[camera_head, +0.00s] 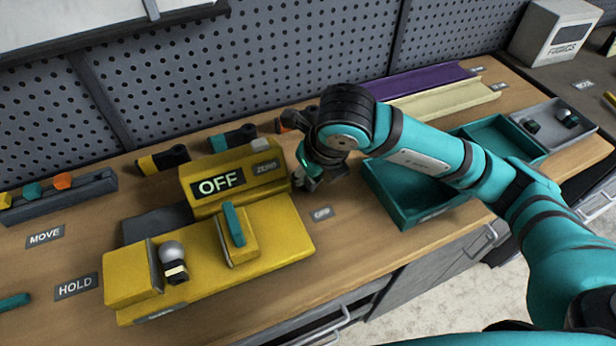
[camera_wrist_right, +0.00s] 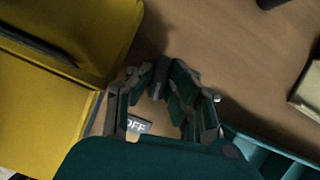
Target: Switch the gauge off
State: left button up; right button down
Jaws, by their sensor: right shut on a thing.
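The yellow gauge (camera_head: 238,168) stands on the wooden bench, and its display reads OFF. Its yellow base (camera_head: 280,232) in front carries a yellow block with a teal bar (camera_head: 234,225) and a yellow end block with a silver ball (camera_head: 172,252) beside it. My right gripper (camera_head: 316,176) is low at the gauge's right side. In the right wrist view, my right gripper (camera_wrist_right: 160,98) has its fingers about a small dark lever (camera_wrist_right: 158,78); the exact contact is hard to see. An OFF label (camera_wrist_right: 136,124) lies beside the fingers. My left gripper is not in view.
A teal tray (camera_head: 402,212) stands right of my gripper, under my forearm. Purple and cream channels (camera_head: 440,98) lie behind. A grey tray (camera_head: 548,125) is at the far right. MOVE (camera_head: 45,237) and HOLD labels lie at left.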

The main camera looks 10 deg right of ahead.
jog(key=shift+r+m, duration=0.1)
jog(key=shift+m, duration=0.3)
jog(key=c, duration=1.3)
grip_release()
